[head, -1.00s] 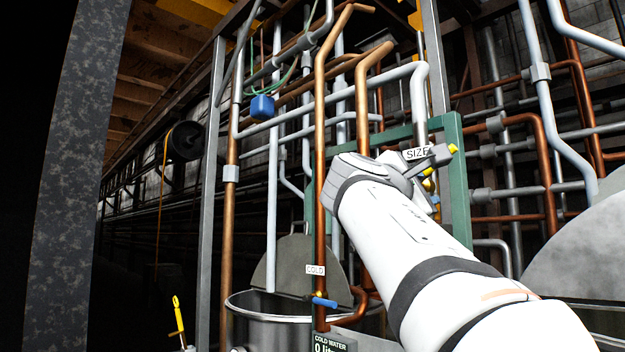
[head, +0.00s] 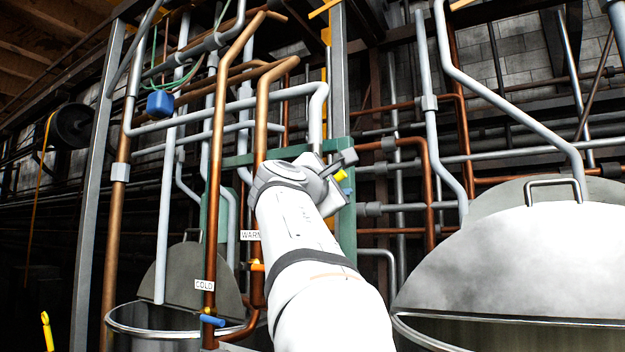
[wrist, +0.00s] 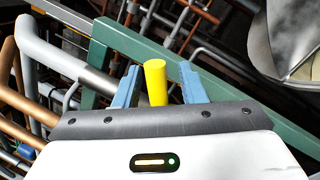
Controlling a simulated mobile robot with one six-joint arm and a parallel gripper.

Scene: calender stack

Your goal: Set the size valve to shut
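A yellow handle (wrist: 156,84) stands between the two blue-grey fingers of my gripper (wrist: 158,75) in the wrist view. The fingers are apart, with a clear gap on the handle's right side; on the left the handle looks very close to the finger, and I cannot tell if they touch. In the head view a small yellow part (head: 341,176) shows beside the end of my arm, at the green frame (head: 347,225). The size label is not visible now, and my wrist hides most of the valve and the fingers.
A cold label (head: 204,285) with a blue handle (head: 212,320) and a partly covered warm label (head: 250,235) with an orange handle (head: 257,266) are left of my arm. Copper and grey pipes crowd around. A lidded metal vat (head: 520,265) stands at the right, an open vat (head: 150,318) at lower left.

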